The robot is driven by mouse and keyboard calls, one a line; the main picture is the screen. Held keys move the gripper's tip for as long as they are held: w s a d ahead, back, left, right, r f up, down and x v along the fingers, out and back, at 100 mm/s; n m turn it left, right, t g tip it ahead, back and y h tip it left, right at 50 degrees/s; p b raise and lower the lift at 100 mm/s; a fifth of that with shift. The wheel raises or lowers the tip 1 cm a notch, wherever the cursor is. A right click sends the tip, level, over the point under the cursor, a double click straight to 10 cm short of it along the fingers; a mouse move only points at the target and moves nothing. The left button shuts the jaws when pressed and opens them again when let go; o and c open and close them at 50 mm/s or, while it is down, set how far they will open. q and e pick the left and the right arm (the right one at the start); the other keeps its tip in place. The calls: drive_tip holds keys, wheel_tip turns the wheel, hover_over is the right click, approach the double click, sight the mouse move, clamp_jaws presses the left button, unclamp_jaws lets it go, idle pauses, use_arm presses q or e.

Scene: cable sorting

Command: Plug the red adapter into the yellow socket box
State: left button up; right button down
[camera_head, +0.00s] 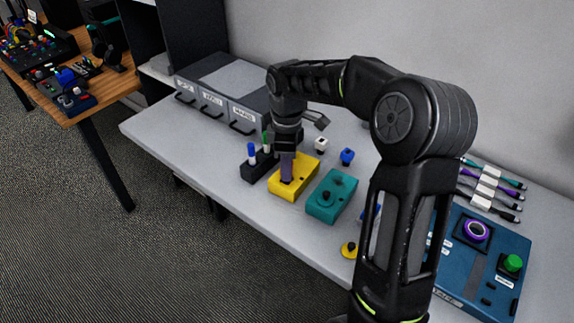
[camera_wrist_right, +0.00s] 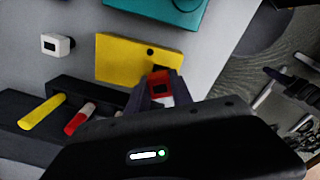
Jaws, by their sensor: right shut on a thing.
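The yellow socket box (camera_head: 307,167) sits on the grey table in the head view, left of the teal box. It also shows in the wrist view (camera_wrist_right: 120,58), with small dark holes in its top. My right gripper (camera_head: 286,180) points down over the left part of the yellow box. In the wrist view, my right gripper (camera_wrist_right: 160,92) is shut on the red adapter (camera_wrist_right: 159,79), which has a white part. The adapter is at the yellow box's lower right corner. I cannot tell whether it is seated. In the head view the fingers hide the adapter. My left gripper is not in view.
A teal box (camera_head: 331,196) stands just right of the yellow box. A black holder with markers (camera_head: 257,167) stands close on its left. A white plug (camera_head: 320,144) and a blue plug (camera_head: 347,156) lie behind. A blue panel (camera_head: 470,262) lies at the right.

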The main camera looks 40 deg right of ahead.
drive_tip(key=shift+s+f+b, duration=0.1)
drive_tip(key=shift+f+b, duration=0.5)
drive_tip(key=shift+f, duration=0.5)
idle(1.4)
drive_tip(key=c, duration=1.5)
unclamp_jaws()
drive_tip(key=o, duration=0.4)
drive_tip(key=shift+s+a+f, duration=0.1)
drive_tip(key=shift+f, duration=0.05)
drive_tip(key=shift+o, duration=0.2)
